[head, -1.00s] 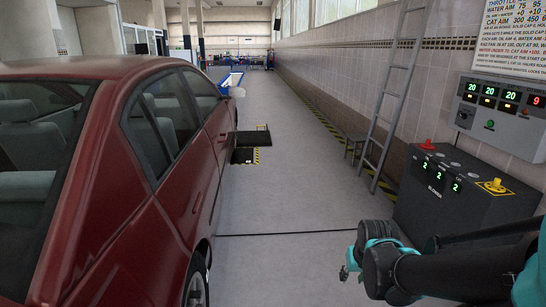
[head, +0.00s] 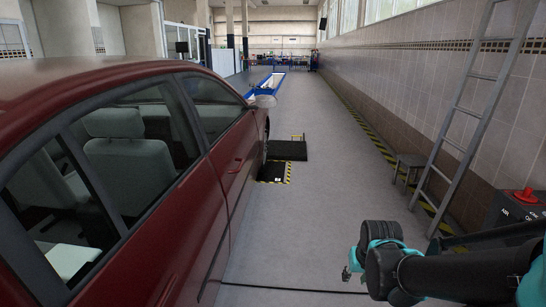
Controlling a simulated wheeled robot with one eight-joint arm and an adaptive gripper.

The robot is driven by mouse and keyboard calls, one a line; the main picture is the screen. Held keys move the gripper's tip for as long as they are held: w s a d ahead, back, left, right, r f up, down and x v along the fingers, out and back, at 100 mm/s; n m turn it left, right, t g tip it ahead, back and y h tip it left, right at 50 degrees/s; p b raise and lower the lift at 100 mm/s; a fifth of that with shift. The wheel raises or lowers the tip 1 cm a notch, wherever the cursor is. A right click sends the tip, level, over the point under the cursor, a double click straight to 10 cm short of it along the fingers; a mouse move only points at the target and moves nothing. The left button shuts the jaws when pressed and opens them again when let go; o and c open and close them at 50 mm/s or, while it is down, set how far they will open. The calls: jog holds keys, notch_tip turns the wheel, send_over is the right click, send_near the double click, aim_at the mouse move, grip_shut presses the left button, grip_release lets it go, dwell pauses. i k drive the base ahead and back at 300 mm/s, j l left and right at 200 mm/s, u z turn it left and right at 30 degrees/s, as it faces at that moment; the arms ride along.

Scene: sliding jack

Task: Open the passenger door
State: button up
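The dark red car (head: 150,215) fills the left of the head view, seen from behind along its right side. Its front side door (head: 228,145) looks closed and flush with the body. A door handle (head: 236,165) shows on that door. The rear side door (head: 175,255), closer to me, also looks closed. My gripper (head: 350,272) is at the lower right, at the end of my black and teal arm, over the floor and well apart from the car. It is small in view and its fingers cannot be made out clearly.
A grey floor lane (head: 330,220) lies clear between car and right wall. A black floor plate (head: 287,150) lies beside the car's front wheel. A stool (head: 410,162) and a leaning ladder (head: 470,125) stand along the wall. A control box (head: 515,207) is at the right edge.

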aim_at(234, 156)
jog(key=i+l+u, duration=0.3)
jog(key=i+u, duration=0.2)
jog(key=i, duration=0.15)
jog(key=i+l+u, duration=0.45)
jog(key=i+l, duration=0.15)
